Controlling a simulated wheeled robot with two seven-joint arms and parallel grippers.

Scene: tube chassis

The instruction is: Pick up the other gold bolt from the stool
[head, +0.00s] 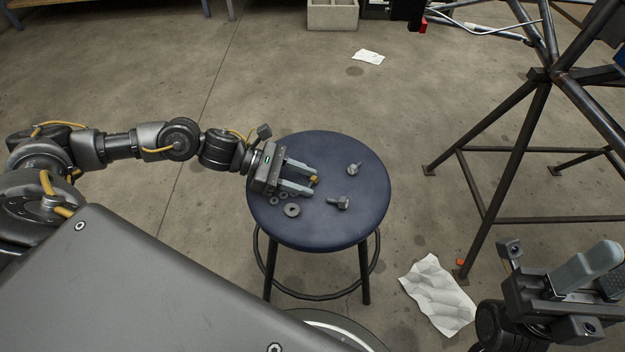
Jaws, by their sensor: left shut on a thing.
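The round dark blue stool (350,222) stands in the middle of the head view. My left gripper (312,186) reaches over its seat from the left. It is shut on a gold bolt (315,179), of which only a small gold part shows at the fingertips. The fingers hide the rest, and I cannot tell whether the bolt still touches the seat. My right gripper (603,276) is at the lower right, away from the stool. Its fingers look apart, and I see nothing between them.
Two grey bolts (338,202) (354,169) lie on the seat right of my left gripper. Several grey washers or nuts (292,210) lie just below it. A dark tube frame (530,120) stands at the right. White paper (438,293) lies on the floor near my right gripper.

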